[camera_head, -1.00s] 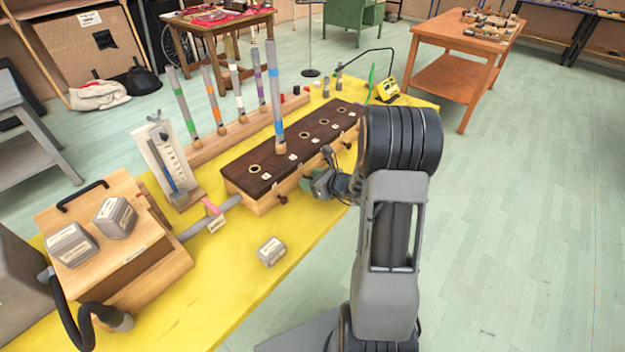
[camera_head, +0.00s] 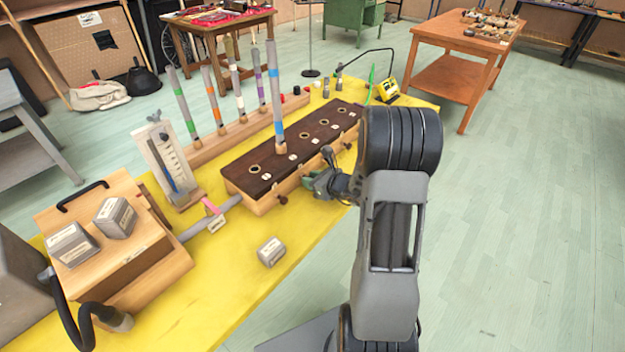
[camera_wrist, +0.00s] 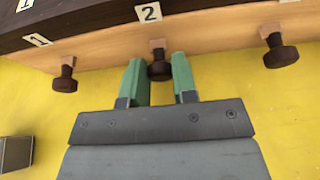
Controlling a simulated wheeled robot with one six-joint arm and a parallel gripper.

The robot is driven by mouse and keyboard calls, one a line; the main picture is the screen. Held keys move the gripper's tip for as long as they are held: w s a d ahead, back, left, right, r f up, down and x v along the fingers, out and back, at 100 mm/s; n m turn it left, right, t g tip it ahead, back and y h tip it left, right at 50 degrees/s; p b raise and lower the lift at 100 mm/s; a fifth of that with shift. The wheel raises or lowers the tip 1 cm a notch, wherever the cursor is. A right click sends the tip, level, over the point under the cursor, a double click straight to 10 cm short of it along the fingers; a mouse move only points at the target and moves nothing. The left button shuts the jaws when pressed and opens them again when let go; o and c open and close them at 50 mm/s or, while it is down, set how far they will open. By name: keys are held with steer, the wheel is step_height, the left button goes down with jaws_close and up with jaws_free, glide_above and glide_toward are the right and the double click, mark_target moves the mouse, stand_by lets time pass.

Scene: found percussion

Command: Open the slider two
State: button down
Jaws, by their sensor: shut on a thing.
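The long wooden wind chest (camera_head: 240,190) with a dark top stands on the yellow table, with round holes in its top. Dark slider knobs stick out of its front side. In the wrist view the slider two knob (camera_wrist: 160,70) sits under the label "2" (camera_wrist: 149,12). It stands out about as far as the knobs on either side. My gripper (camera_wrist: 160,82) has its green fingers on both sides of this knob and is shut on it. In the head view my gripper (camera_head: 316,184) is at the chest's front, and the slider two knob is hidden there.
Neighbouring knobs sit to the left (camera_wrist: 65,78) and right (camera_wrist: 281,51). A striped pipe (camera_head: 277,100) stands in the chest; several more stand in a rack (camera_head: 215,147) behind. A grey weight (camera_head: 271,251) lies in front. The bellows box (camera_head: 150,270) is at left.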

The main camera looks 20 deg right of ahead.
steer(key=shift+s+d, duration=0.35)
steer(key=shift+s, duration=0.35)
steer(key=shift+s+d, duration=0.3)
steer(key=shift+s, duration=0.4)
steer(key=c, duration=0.9)
jaws_free()
steer(key=shift+w, duration=0.1)
steer(key=shift+c, duration=0.2)
steer(key=p+v, duration=0.1)
steer(key=v, duration=1.3)
steer(key=s+a+r+n+g+h+p, duration=0.15)
steer(key=s+a+n+g, duration=0.3)
steer(key=n, duration=0.45)
steer(key=s+a+r+n+g+y+p, duration=0.1)
steer(key=s+a+n+g+p, duration=0.2)
steer(key=n+g, duration=0.5)
steer(key=a+r+n+t+h+p, duration=0.3)
steer(key=a+r+n+t+h, duration=0.1)
steer(key=a+r+n, duration=0.6)
step_height(320, 180, up, 3)
steer(key=n+h, duration=0.1)
steer(key=n, duration=0.3)
steer(key=shift+r, duration=0.2)
